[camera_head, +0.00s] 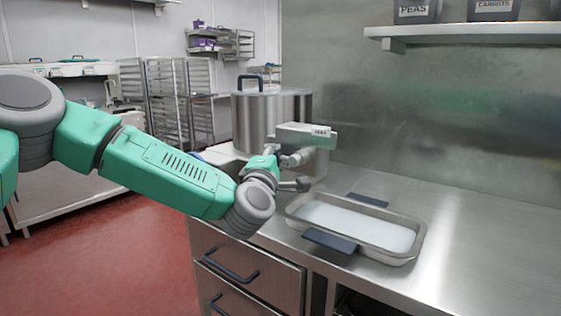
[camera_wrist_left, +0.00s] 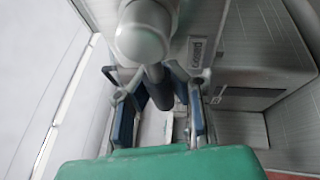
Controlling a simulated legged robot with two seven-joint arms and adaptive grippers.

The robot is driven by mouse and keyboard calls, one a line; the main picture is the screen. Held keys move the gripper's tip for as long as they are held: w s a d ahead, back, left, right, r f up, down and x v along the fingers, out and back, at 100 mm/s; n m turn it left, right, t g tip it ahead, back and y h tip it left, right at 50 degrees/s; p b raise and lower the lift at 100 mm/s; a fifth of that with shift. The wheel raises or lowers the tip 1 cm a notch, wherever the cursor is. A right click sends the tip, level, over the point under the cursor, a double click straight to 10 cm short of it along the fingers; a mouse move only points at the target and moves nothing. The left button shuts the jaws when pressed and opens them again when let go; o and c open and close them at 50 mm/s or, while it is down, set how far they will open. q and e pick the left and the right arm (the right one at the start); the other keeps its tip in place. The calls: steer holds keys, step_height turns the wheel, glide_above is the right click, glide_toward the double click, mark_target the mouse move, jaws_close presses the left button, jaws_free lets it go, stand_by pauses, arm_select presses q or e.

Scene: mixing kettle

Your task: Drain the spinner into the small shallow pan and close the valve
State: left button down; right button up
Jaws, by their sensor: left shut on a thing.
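The spinner is a steel cylindrical kettle (camera_head: 270,118) with a dark lid handle, standing on the counter behind my left arm. Its valve (camera_head: 297,158) is on the side facing me, below a grey-green box. The valve also fills the top of the left wrist view (camera_wrist_left: 145,30). My left gripper (camera_wrist_left: 161,110) is shut on the dark valve handle (camera_wrist_left: 160,85), between its two blue-padded fingers; my wrist partly hides this in the head view. The shallow pan (camera_head: 417,245), steel with dark handles, sits on the counter at the right. Whitish liquid covers its bottom. My right gripper is not in view.
The steel counter (camera_head: 465,235) is clear right of the pan. A wall shelf (camera_head: 470,32) above holds bins labelled peas and carrots. Drawers (camera_head: 240,275) are below the counter. Racks (camera_head: 180,100) stand at the back left.

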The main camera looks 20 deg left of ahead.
arm_select(q)
steer(key=c, duration=1.6)
jaws_free()
steer(key=shift+s+f, duration=0.1)
steer(key=shift+f, duration=0.3)
steer(key=shift+o, duration=0.2)
steer(key=s+b, duration=0.1)
steer(key=s, duration=0.6)
steer(key=shift+d+f, duration=0.25)
steer(key=shift+f, duration=0.15)
steer(key=shift+f, duration=0.1)
